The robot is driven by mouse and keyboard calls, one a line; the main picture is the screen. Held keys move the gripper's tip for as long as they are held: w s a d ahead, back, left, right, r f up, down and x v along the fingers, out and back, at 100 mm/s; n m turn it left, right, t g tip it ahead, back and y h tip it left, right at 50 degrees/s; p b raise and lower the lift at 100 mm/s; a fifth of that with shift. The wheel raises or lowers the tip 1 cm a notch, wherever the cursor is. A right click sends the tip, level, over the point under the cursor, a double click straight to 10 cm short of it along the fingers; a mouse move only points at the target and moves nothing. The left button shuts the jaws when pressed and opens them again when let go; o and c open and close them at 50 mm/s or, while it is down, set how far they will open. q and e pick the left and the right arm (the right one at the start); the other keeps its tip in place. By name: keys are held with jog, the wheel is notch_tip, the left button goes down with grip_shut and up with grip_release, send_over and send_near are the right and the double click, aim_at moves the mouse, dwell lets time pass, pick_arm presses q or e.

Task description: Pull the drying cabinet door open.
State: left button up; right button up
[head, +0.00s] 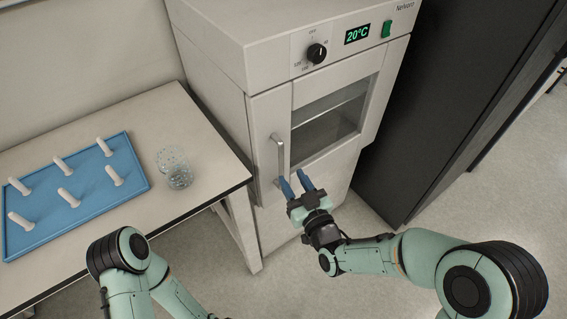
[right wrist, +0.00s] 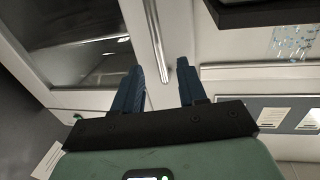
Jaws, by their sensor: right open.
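The drying cabinet (head: 243,45) is white, with a display reading 20°C. Its door (head: 270,120) looks shut and has a dark window (head: 330,118). An upright metal bar handle (head: 281,158) is on the door's left side. My right gripper (head: 294,180) is open, its blue fingers pointing at the door by the handle's lower end. In the right wrist view the handle (right wrist: 156,40) runs down to between the fingertips (right wrist: 160,75); I cannot tell whether they touch it. My left arm enters at the bottom left, its gripper out of view.
A table (head: 215,158) stands left of the cabinet. It bears a blue tray (head: 85,188) with several white pegs and a glass beaker (head: 176,170) near its right edge. A dark cabinet (head: 425,110) stands to the right. The floor (head: 370,280) in front is clear.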

aim_at(282, 162)
jog(key=x, duration=0.6)
jog(key=shift+w, duration=0.3)
jog(key=shift+f, duration=0.1)
grip_shut()
